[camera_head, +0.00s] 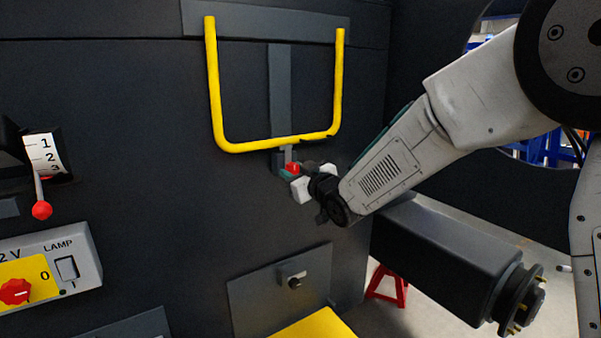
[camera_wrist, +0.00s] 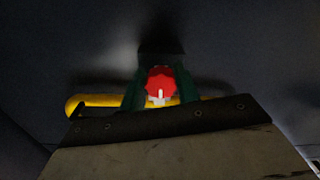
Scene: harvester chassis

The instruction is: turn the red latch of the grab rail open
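The red latch (camera_wrist: 161,82) is a small red knob with a pale mark at its lower edge in the wrist view. It also shows as a small red patch below the grab rail in the head view (camera_head: 292,168). The grab rail (camera_head: 272,145) is a yellow U-shaped bar on the dark chassis panel. My gripper (camera_head: 300,174) is at the latch, just below the rail's bottom bar. Its green-padded fingers (camera_wrist: 160,76) stand apart on either side of the latch. A narrow dark gap seems to show at the left finger; contact on the right is unclear.
A lever with a red ball (camera_head: 41,210) beside a numbered scale, and a lamp switch box (camera_head: 66,268), are at the left. A small plate with a knob (camera_head: 293,281) is below my gripper. A dark axle beam (camera_head: 450,255) juts out at the lower right.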

